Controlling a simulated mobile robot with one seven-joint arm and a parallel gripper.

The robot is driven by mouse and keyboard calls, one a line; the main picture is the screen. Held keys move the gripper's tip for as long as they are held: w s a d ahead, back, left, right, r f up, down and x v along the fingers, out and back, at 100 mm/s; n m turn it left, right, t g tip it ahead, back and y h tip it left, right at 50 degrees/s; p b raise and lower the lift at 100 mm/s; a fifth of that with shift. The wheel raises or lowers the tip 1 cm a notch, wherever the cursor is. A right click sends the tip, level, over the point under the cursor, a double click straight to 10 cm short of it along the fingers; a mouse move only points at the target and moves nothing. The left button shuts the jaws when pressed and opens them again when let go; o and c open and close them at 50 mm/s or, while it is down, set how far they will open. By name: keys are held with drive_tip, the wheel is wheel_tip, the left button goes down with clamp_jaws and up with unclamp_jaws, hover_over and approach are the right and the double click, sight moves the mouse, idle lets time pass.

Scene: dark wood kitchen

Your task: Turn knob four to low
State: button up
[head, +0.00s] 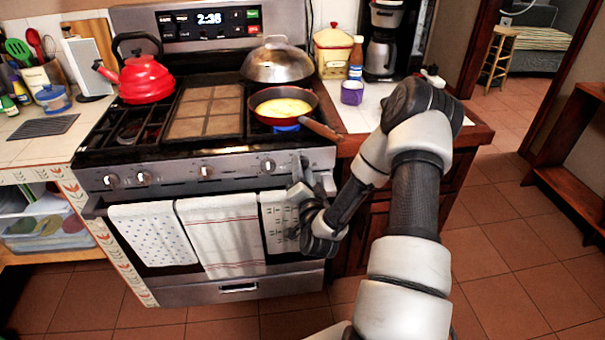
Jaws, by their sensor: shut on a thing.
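The steel stove has a row of round knobs along its sloped front panel (235,169). Two knobs stand at the left, one near the middle (206,171), and one right of that (268,165). No number labels are readable, so I cannot tell which is knob four. My gripper (301,166) is at the right end of the panel, to the right of the last visible knob and apart from it. Its fingers are shut on a knob that they hide almost fully. That knob's setting cannot be seen.
A red pan (283,117) with yellow food sits on the front right burner, its wooden handle (320,130) jutting right above my gripper. A red kettle (146,79) and a domed steel lid (274,62) stand on the stove. Towels (222,235) hang from the oven handle below.

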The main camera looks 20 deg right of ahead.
drive_tip(key=shift+n, duration=0.6)
drive_tip(key=o, duration=1)
drive_tip(key=shift+o, duration=0.2)
drive_tip(key=shift+s, duration=0.1)
drive_tip(key=p+v, duration=0.3)
drive_tip(key=v, duration=1.4)
drive_tip(key=shift+p, duration=0.3)
